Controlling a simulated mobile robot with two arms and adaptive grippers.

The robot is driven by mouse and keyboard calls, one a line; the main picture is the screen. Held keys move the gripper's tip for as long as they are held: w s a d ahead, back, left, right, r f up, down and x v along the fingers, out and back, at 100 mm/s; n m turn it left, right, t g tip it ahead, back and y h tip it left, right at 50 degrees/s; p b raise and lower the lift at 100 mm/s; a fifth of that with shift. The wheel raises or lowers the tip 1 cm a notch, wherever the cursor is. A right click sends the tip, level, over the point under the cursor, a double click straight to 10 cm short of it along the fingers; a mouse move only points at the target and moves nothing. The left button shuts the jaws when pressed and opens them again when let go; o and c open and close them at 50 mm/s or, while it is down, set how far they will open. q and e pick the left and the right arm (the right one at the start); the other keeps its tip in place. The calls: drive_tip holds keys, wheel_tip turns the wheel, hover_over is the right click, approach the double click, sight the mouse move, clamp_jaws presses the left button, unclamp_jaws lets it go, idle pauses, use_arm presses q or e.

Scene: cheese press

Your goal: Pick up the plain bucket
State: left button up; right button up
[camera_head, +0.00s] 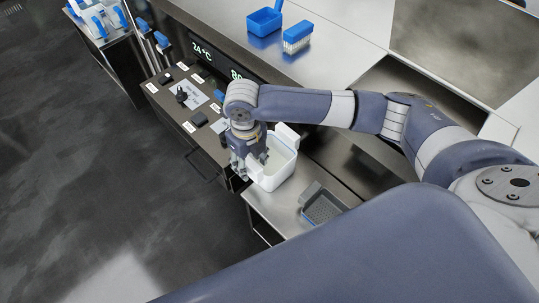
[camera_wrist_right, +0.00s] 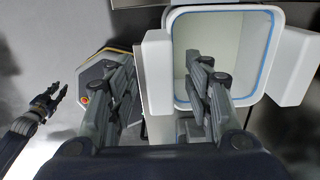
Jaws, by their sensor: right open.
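The plain bucket (camera_head: 283,166) is white with block-shaped handles on its sides and stands on a steel surface at the centre. My right gripper (camera_head: 241,168) points down at the bucket's left side. In the right wrist view the bucket (camera_wrist_right: 238,45) looks empty, with a blue line round its rim. My right gripper (camera_wrist_right: 163,88) is open, one finger on each side of the left handle (camera_wrist_right: 157,75), the right finger over the bucket's opening. Contact cannot be told. A dark gripper, seemingly my left one (camera_wrist_right: 53,98), shows far left with parted fingers; the head view does not show it.
A grey perforated basket (camera_head: 322,207) stands right of the bucket. A blue container (camera_head: 264,21) and a blue brush (camera_head: 297,37) sit on the back counter. The dark floor at left is clear.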

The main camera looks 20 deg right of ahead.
wheel_tip(320, 180, down, 3)
drive_tip(key=shift+f, duration=0.2)
drive_tip(key=c, duration=0.9)
clamp_jaws()
use_arm(q)
drive_tip(key=shift+w+d+r, duration=0.35)
drive_tip(key=shift+w+d, duration=0.1)
drive_tip(key=shift+w, duration=0.3)
